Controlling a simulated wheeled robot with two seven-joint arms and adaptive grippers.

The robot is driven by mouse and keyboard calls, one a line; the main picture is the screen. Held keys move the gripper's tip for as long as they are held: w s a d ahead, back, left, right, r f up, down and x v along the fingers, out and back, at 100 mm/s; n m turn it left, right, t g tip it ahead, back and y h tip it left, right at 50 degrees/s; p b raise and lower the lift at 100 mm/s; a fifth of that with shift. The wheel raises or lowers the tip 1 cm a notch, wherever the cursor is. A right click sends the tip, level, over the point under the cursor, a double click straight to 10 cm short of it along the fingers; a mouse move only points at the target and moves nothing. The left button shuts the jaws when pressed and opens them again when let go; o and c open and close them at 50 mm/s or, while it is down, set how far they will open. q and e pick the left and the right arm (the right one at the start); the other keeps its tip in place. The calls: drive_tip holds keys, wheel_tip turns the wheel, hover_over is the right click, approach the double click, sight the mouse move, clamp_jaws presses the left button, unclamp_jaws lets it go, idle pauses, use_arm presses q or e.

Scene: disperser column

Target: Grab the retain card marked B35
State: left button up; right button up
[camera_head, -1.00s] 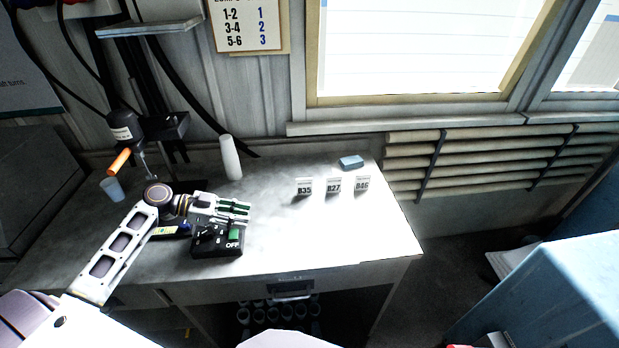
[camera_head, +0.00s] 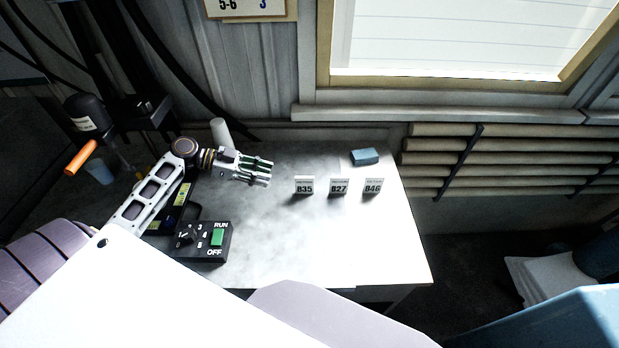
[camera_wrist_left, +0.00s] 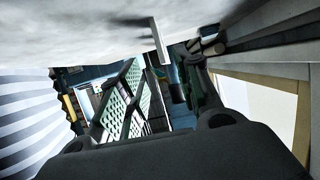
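The card marked B35 (camera_head: 304,187) stands upright on the white table (camera_head: 330,245), leftmost in a row with the B27 card (camera_head: 338,187) and the B46 card (camera_head: 373,187). My left gripper (camera_head: 271,172) is just left of the B35 card, apart from it, fingers pointing right towards it. Its fingers are spread and empty. In the left wrist view the table is at the top, and a thin pale card (camera_wrist_left: 158,42) shows nearly edge-on beyond the fingers; its mark cannot be read. My right gripper is out of view.
A black control box (camera_head: 205,240) with a dial and green switch sits below my left arm. A white cylinder (camera_head: 220,132) stands behind the gripper. A blue block (camera_head: 365,157) lies behind the cards. The table in front of the cards is clear.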

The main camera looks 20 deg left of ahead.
use_arm(q)
drive_tip(key=shift+w, duration=0.3)
drive_tip(key=shift+s+r, duration=0.1)
drive_tip(key=shift+s, duration=0.15)
drive_tip(key=shift+w+d+f, duration=0.2)
drive_tip(key=shift+w+d, duration=0.1)
drive_tip(key=p, duration=0.2)
approach(305, 185)
drive_tip(key=shift+w+x, duration=0.15)
drive_tip(key=shift+x, duration=1.05)
drive_tip(key=shift+w+x, duration=0.15)
drive_tip(key=shift+x, duration=1)
drive_tip(key=shift+a+f, duration=0.1)
